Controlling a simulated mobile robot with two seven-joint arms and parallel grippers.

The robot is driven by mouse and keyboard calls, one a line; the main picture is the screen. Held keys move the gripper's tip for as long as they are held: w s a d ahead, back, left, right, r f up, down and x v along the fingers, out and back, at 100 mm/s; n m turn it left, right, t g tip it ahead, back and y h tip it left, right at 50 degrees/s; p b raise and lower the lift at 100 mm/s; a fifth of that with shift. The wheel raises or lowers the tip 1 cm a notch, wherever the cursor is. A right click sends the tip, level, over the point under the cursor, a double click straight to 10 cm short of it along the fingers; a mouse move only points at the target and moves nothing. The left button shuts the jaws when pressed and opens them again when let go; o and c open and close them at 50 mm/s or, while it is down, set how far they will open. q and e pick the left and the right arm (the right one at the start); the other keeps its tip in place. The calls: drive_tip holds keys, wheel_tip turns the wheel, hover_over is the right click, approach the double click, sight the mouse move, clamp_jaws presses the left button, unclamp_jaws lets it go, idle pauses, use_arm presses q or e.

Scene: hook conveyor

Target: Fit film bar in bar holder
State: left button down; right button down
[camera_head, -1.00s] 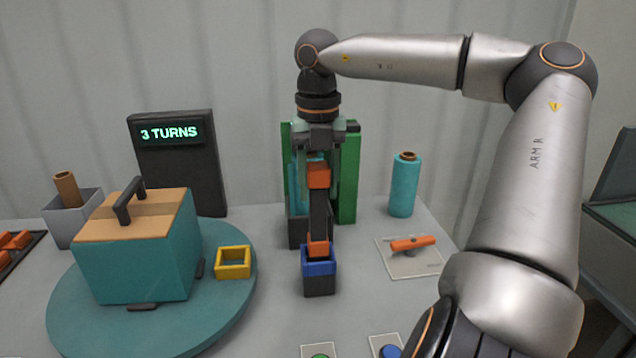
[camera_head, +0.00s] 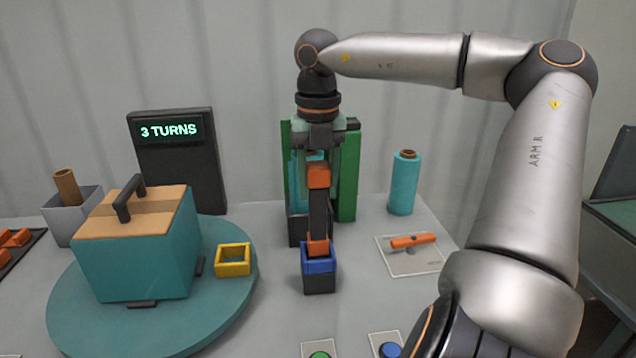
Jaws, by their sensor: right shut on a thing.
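My right gripper (camera_head: 319,175) points down and is shut on the top orange end of the film bar (camera_head: 318,210), a dark upright bar with orange ends. The bar's lower orange end is at the blue-rimmed bar holder (camera_head: 319,262), a small box with a dark base. The lower end overlaps the holder's back rim in this view; I cannot tell how deep it sits. My left gripper is not in view.
A green frame (camera_head: 347,180) stands just behind the gripper. A teal roll (camera_head: 404,183) and an orange handle (camera_head: 412,241) are to the right. A teal box (camera_head: 135,255) and yellow frame (camera_head: 233,260) sit on a turntable (camera_head: 195,325) at left.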

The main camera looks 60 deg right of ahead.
sight(318, 211)
drive_tip(key=shift+f+b, duration=1.05)
drive_tip(key=shift+f, duration=0.45)
drive_tip(key=shift+c, duration=1.6)
unclamp_jaws()
drive_tip(key=shift+o, duration=0.2)
